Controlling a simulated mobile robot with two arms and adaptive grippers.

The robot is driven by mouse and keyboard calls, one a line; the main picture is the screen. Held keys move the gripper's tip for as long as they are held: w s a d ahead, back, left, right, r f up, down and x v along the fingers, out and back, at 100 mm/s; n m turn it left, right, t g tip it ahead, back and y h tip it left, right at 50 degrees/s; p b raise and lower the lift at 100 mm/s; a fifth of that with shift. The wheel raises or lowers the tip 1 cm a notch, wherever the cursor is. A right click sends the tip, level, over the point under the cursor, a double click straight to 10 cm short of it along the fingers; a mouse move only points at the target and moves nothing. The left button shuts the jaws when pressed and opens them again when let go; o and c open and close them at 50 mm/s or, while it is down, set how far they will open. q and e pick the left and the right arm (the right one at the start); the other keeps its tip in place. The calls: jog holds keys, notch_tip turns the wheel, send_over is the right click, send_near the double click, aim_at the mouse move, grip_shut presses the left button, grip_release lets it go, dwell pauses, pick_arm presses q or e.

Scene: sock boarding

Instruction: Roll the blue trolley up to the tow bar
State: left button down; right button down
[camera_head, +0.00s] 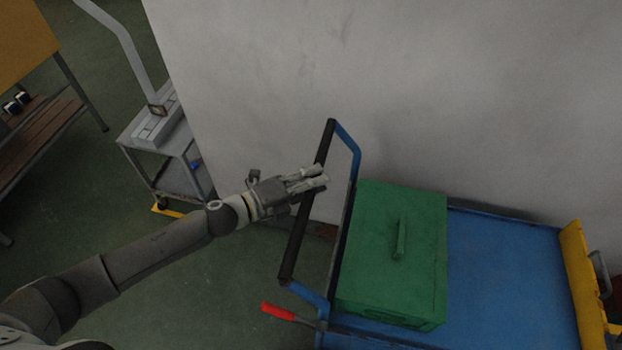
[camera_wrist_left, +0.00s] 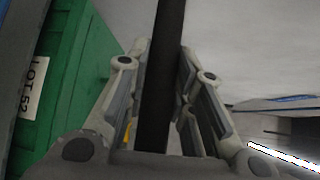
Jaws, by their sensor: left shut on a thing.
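The blue trolley (camera_head: 505,275) stands against the grey wall in the head view, with a green box on its deck. Its push handle is a blue frame with a black grip bar (camera_head: 297,235). My left gripper (camera_head: 318,178) is at the upper half of that bar, shut on it. In the left wrist view the black bar (camera_wrist_left: 163,75) runs between the two fingers. A tow bar cannot be made out for certain; a yellow piece (camera_head: 582,285) is at the trolley's far right end. My right gripper is not in view.
The green box (camera_head: 385,250) has a handle on its lid, and a label in the wrist view. A red-handled lever (camera_head: 278,311) sticks out by the trolley's near left corner. A grey cart (camera_head: 150,140) and wooden bench (camera_head: 40,145) stand left. Green floor lies between.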

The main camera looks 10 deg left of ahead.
pick_arm(q)
jog(key=shift+s+d, duration=0.2)
jog(key=shift+d, duration=0.1)
jog(key=c, duration=1.5)
grip_release()
jog(key=shift+d, duration=0.1)
jog(key=shift+o, duration=1.2)
jog(key=shift+w+d, duration=0.15)
jog(key=shift+d, duration=0.05)
jog(key=shift+a, duration=0.55)
jog(key=v, duration=1.1)
jog(key=shift+s, duration=0.35)
jog(key=shift+w, duration=0.1)
